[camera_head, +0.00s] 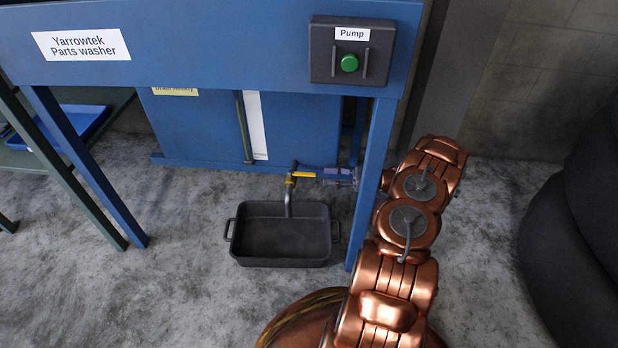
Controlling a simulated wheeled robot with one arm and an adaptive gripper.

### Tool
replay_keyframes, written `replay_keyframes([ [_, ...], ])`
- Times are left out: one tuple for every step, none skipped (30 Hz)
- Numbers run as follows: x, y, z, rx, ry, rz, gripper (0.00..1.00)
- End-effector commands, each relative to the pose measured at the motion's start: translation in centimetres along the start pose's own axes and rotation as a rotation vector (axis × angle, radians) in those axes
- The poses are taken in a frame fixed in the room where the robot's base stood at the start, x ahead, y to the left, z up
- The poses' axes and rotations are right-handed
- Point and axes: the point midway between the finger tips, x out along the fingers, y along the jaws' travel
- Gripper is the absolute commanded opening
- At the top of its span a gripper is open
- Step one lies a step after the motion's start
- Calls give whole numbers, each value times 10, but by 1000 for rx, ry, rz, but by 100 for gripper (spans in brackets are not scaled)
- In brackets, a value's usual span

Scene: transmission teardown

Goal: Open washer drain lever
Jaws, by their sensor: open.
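The drain pipe (289,203) comes down under the blue parts washer (225,45) and ends over a dark tray. At its top is a small brass-coloured valve body (291,181). A yellow piece (304,174), which looks like the drain lever, points right from the valve, about level. Bluish-purple and grey parts (338,172) lie just right of it, too small to tell apart. My copper arm rises at the right, beside the washer's front right leg.
The dark tray (281,262) with two side handles stands on the floor. The washer's right leg (371,185) stands between the valve and my arm. A pump box (349,52) with a green button is above. Black tyre-like rounds (575,215) are at right.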

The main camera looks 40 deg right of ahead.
Motion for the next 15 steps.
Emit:
replay_keyframes([
  [4,0,-1,0,-3,2,42],
  [6,0,-1,0,-3,2,42],
  [10,0,-1,-1,-2,1,42],
  [14,-1,-1,-2,-1,0,42],
  [18,-1,-1,-2,0,0,42],
  [24,0,-2,0,1,2,42],
  [29,0,-2,0,1,3,42],
  [33,0,-2,1,-1,3,42],
  [39,1,-2,1,-2,3,42],
  [43,1,-3,1,-2,3,42],
  [48,1,-3,1,-1,3,42],
  [53,1,-3,0,0,4,42],
  [57,0,-2,-1,0,4,42],
  [60,0,-2,-1,0,2,42],
  [63,0,-2,-2,1,1,42],
])
